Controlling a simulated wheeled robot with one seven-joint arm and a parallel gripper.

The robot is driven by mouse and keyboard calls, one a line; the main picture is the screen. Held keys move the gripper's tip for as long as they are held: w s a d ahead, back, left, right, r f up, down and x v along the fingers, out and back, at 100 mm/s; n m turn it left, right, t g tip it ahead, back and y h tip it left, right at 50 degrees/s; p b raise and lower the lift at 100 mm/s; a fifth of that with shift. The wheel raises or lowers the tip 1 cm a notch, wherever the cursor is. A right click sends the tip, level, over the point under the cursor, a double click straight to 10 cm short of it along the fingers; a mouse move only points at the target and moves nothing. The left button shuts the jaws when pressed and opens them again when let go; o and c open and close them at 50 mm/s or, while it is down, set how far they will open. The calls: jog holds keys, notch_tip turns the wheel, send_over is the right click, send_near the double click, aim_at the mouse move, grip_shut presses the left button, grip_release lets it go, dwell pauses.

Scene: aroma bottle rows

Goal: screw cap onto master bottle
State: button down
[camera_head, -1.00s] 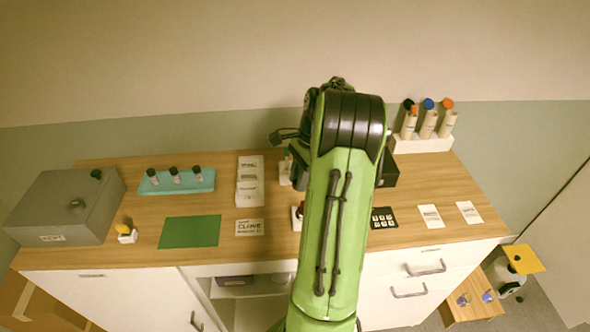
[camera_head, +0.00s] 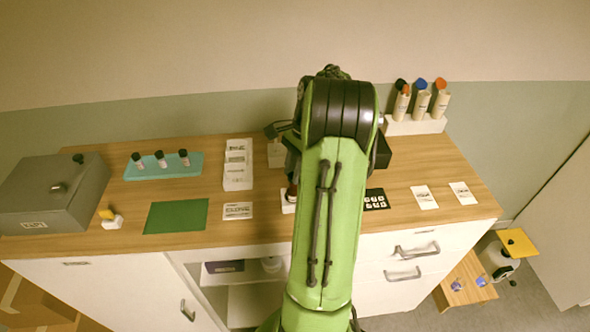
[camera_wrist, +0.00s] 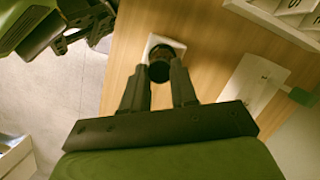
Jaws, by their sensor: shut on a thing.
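My gripper (camera_wrist: 159,76) points down at the worktop in the wrist view, its two fingers closed on a small dark round cap (camera_wrist: 159,70). A dark bottle (camera_wrist: 170,46) shows just past the cap, on a white square pad (camera_wrist: 153,40). The cap is in line with the bottle's top; I cannot tell whether they touch or how far it is threaded. In the head view my green arm covers the gripper and cap. Part of the dark bottle (camera_head: 291,193) shows at the arm's left edge.
A teal tray (camera_head: 140,171) with three dark-capped vials stands back left, near a grey box (camera_head: 40,205) and a green mat (camera_head: 177,216). White card holders (camera_head: 238,178) stand left of my arm. A white rack (camera_head: 414,126) holds tubes at the back right.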

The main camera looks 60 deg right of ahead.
jog(key=shift+f, duration=0.25)
dwell(0.5)
jog(key=shift+p, duration=0.6)
jog(key=shift+f, duration=0.25)
dwell(0.3)
jog(key=shift+f, duration=0.35)
jog(key=shift+f, duration=0.65)
dwell(1.0)
jog(key=c, duration=0.8)
grip_release()
jog(key=shift+c, duration=0.3)
